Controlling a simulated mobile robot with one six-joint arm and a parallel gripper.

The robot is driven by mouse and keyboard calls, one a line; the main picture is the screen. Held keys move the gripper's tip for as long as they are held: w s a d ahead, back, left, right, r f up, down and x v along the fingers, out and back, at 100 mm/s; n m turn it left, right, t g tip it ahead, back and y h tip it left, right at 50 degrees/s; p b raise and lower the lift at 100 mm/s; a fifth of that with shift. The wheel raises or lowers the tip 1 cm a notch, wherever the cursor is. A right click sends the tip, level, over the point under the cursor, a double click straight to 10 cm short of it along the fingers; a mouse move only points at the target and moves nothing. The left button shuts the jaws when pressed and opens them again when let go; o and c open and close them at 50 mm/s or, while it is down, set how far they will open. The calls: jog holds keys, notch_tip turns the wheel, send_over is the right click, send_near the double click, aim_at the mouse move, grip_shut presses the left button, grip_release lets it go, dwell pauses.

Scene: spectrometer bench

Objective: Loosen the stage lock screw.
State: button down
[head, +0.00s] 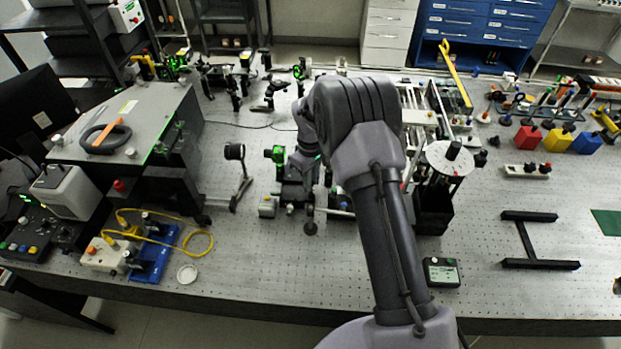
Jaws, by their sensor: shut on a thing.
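My gripper (305,172) points down at the small dark translation stage (294,196) near the middle of the bench, partly hidden behind my arm. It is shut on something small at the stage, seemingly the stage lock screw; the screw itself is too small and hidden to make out. A green-lit optic mount (276,154) stands on the left of the gripper, close to it. Whether the screw has turned cannot be told.
A black post mount (235,153) stands to the left. A grey instrument box (120,120) and a blue-based unit with a yellow cable (190,243) are farther left. A white round carousel (446,158) stands right of my arm. The front of the bench is mostly clear.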

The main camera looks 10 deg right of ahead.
jog(key=shift+w+r+n, duration=0.1)
jog(key=shift+n, duration=0.3)
jog(key=c, duration=1.4)
grip_release()
notch_tip(320, 180, up, 17)
jog(key=shift+r+p, duration=0.2)
jog(key=shift+p, duration=0.95)
